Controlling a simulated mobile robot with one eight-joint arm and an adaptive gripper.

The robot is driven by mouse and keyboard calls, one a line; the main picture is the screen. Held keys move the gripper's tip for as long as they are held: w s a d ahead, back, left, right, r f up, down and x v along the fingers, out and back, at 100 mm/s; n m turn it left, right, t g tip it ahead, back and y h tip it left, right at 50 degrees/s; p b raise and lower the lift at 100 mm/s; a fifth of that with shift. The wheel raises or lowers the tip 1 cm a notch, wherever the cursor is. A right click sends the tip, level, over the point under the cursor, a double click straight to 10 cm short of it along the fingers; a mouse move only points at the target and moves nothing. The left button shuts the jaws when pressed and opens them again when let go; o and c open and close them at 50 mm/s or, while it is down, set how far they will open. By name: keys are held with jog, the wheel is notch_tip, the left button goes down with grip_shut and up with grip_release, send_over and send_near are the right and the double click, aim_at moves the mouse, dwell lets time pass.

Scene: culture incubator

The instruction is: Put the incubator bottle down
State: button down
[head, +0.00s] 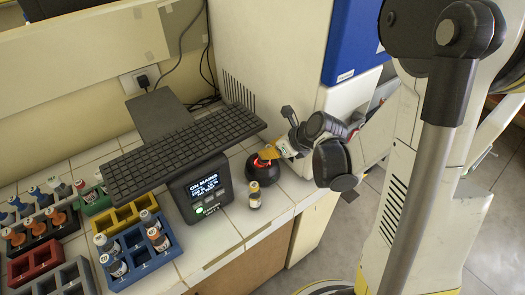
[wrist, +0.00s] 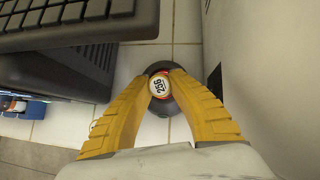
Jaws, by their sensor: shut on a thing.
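My gripper (wrist: 160,80) has two yellow fingers closed on a small bottle (wrist: 158,87) with a round cap marked 256, seen from above in the wrist view. The bottle is over a dark round device (wrist: 155,128) with a red-orange ring. In the head view the gripper (head: 269,154) is just above this black device (head: 262,172), which stands on the tiled counter (head: 222,238). The held bottle is mostly hidden there by the fingers. I cannot tell whether its base rests in the device.
Another small bottle (head: 255,195) stands in front of the device. To its left are a lit display box (head: 204,193) and a dark keyboard (head: 185,150). Blue (head: 166,255), yellow (head: 117,218) and red (head: 32,263) racks fill the left. A white cabinet (head: 270,60) stands behind.

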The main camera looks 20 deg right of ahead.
jog(key=shift+w+a+f+g+h, duration=0.2)
jog(key=shift+w+a+g+h, duration=0.1)
jog(key=shift+w+g, duration=0.35)
jog(key=shift+w+a+r+g+h, duration=0.15)
jog(key=shift+w+a+g+h, duration=0.3)
jog(key=shift+g, duration=0.3)
jog(key=shift+d+f, duration=0.15)
jog(key=shift+f, duration=0.7)
jog(key=shift+b, duration=0.3)
jog(key=c, duration=1.3)
grip_release()
jog(key=shift+c, duration=0.2)
jog(key=p+v, duration=0.4)
jog(key=v, duration=0.7)
jog(key=s+a+r+n+t+h, duration=0.1)
jog(key=s+r+n, duration=0.3)
jog(key=n, duration=1.1)
jog(key=s+a+r+n+t+h, duration=0.1)
jog(key=s+r+n, duration=0.4)
jog(key=s+n, duration=0.6)
jog(key=n, duration=0.4)
jog(key=shift+s+a+r+t, duration=0.15)
jog(key=shift+s+r+t, duration=0.15)
